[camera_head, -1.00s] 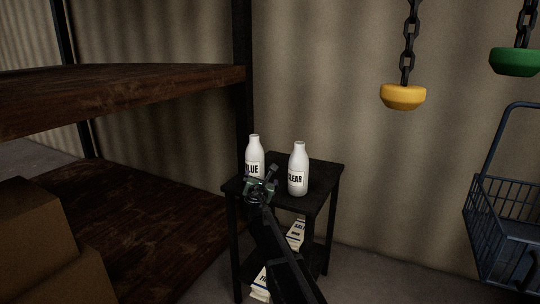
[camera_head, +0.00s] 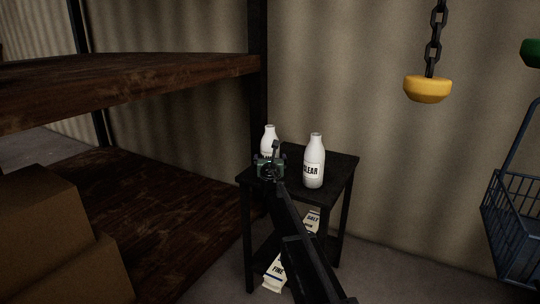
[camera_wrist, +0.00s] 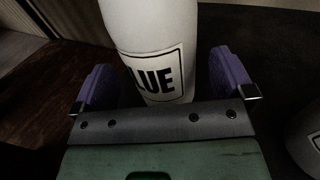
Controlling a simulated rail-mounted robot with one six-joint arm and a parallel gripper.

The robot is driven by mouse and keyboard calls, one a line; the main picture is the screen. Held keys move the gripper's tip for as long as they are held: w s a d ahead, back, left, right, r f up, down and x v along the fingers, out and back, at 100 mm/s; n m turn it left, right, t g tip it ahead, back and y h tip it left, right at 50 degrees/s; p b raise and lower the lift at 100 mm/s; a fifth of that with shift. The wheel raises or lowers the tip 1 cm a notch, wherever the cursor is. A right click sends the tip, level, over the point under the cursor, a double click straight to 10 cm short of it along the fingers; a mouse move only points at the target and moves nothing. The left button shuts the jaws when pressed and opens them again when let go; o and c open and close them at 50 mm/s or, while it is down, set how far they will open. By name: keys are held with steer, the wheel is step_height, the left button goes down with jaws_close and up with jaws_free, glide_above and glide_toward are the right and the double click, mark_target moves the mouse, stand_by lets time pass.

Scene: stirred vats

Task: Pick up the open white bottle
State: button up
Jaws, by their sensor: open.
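Two white bottles stand upright on a small dark table (camera_head: 340,165). The left bottle, labelled BLUE (camera_head: 269,136), is partly hidden behind my gripper (camera_head: 270,165). The right bottle, labelled CLEAR (camera_head: 314,154), stands clear of the gripper. I cannot tell from these frames which bottle is open. In the wrist view, the purple fingers of my open gripper (camera_wrist: 163,78) are on either side of the BLUE bottle (camera_wrist: 150,30), with gaps visible. Its top is out of that view. The CLEAR bottle (camera_wrist: 307,140) shows at the right edge.
White packs labelled SALT (camera_head: 312,219) and FINE (camera_head: 277,270) are low under the tabletop. A rusty shelf (camera_head: 130,90) and cardboard boxes (camera_head: 50,240) are at left. A yellow weight (camera_head: 427,89) hangs on a chain; a wire basket (camera_head: 515,230) is at right.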

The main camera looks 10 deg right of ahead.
mark_target(270, 155)
steer(key=w, duration=0.3)
steer(key=shift+w+d, duration=0.25)
steer(key=shift+w, duration=0.1)
steer(key=shift+c, duration=0.5)
steer(key=c, duration=0.9)
steer(key=shift+r, duration=0.1)
step_height(270, 155, up, 20)
steer(key=p, duration=2)
